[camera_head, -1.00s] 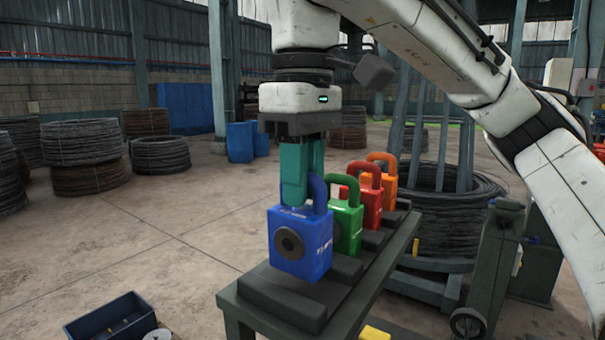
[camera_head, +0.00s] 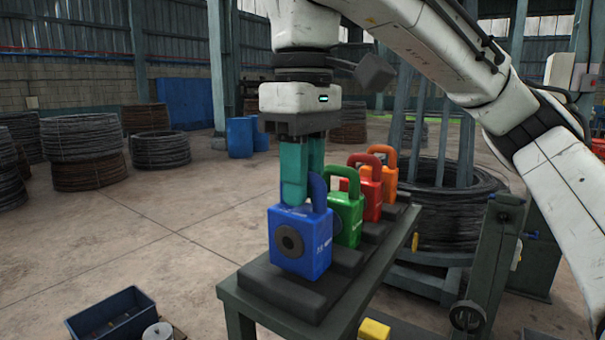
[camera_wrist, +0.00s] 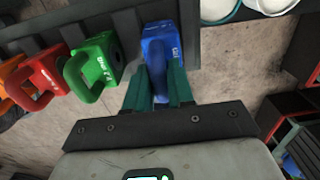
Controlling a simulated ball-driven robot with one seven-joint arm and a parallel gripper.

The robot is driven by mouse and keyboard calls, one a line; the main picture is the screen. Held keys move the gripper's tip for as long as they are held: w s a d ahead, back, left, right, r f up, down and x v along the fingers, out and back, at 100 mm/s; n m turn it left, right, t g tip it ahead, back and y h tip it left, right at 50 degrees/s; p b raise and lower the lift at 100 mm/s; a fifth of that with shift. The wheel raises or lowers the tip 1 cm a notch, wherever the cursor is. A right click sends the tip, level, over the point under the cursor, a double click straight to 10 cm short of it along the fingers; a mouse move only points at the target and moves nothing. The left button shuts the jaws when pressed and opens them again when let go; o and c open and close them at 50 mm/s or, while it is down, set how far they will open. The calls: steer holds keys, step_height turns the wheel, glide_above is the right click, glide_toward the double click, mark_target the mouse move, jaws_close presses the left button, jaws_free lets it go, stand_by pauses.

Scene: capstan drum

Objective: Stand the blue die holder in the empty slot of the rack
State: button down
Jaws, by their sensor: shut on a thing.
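The blue die holder (camera_head: 301,241) is upright, with a dark round disc on its front face and a loop handle on top. My gripper (camera_head: 304,190) is shut on its handle from above. In the wrist view the blue die holder (camera_wrist: 162,45) stands between the two teal fingers of my gripper (camera_wrist: 158,88). It is over the near end of the dark rack (camera_head: 272,287), beyond the nearest bar. Its lower edge shows; whether it touches the slot floor I cannot tell.
Green (camera_head: 346,216), red (camera_head: 370,193) and orange (camera_head: 387,172) holders stand in the rack behind the blue one. The rack is on a grey-green table (camera_head: 240,305). A dark bin (camera_head: 110,316) is at lower left. Wire coils stand around the floor.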

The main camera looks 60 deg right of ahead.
steer(key=shift+f, duration=0.7)
steer(key=shift+c, duration=2.1)
jaws_free()
steer(key=shift+r+p, duration=3.05)
steer(key=shift+f, duration=0.1)
